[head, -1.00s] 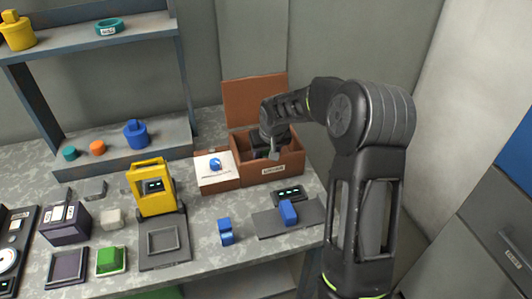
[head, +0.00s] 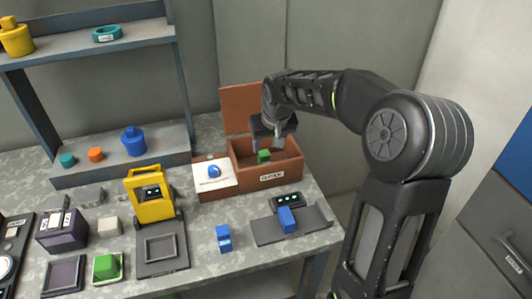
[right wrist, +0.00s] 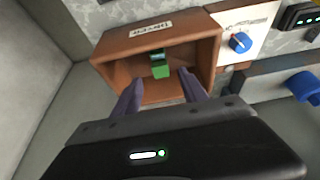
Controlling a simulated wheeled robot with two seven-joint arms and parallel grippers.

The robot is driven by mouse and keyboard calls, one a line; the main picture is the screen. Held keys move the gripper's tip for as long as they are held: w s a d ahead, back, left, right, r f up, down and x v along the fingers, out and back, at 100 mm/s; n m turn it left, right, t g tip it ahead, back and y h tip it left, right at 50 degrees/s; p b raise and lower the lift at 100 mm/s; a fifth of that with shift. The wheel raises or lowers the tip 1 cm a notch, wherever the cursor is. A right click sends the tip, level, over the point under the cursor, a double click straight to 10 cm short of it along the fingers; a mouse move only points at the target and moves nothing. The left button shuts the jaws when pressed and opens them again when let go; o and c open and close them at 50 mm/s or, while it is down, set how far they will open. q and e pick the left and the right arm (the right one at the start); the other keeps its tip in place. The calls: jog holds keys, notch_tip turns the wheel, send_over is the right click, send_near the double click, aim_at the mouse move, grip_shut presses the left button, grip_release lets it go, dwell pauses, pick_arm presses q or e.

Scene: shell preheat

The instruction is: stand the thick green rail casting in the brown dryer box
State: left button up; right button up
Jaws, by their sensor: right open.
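The brown dryer box (head: 292,168) stands open at the back of the bench, its lid raised behind it; the right wrist view shows the box (right wrist: 112,47) too. The green rail casting (head: 264,156) is inside the box and looks upright; it also shows in the right wrist view (right wrist: 160,68). My right gripper (head: 267,143) is above the box, open and empty, its fingers apart from the casting. The casting's foot is partly hidden by the box's front wall in the head view. My left gripper is out of view.
A white panel with a blue knob (head: 214,171) adjoins the box's left side. A blue block (head: 287,219) sits on a grey plate in front, another blue block (head: 223,238) nearby. A yellow device (head: 151,200) and a green block (head: 107,266) stand left.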

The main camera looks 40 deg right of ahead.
jog(key=shift+v, duration=1.05)
dwell(0.6)
